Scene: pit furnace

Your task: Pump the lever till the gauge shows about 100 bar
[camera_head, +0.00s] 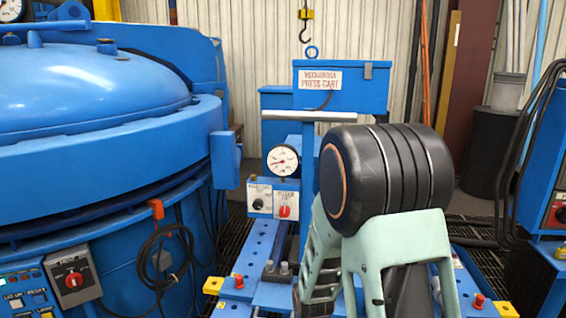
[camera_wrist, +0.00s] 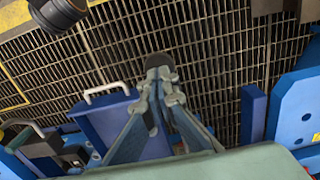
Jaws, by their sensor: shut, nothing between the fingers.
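The lever is an upright blue bar (camera_head: 307,172) with a grey cross handle (camera_head: 308,116) on top, seen in the head view. The round white gauge (camera_head: 282,160) is just left of the bar. Its red needle points left and slightly down; the numbers are too small to read. My gripper (camera_wrist: 160,68) shows in the wrist view with its fingers together and nothing between them, above floor grating. In the head view my arm stands right of the lever, apart from the handle, and hides part of the cart's right side. I cannot make out the lever in the wrist view.
A blue box (camera_head: 342,92) with a press cart label stands behind the lever. A large blue furnace vessel (camera_head: 95,110) fills the left. A small panel with a red knob (camera_head: 284,211) is below the gauge. A crane hook (camera_head: 306,32) hangs at the back.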

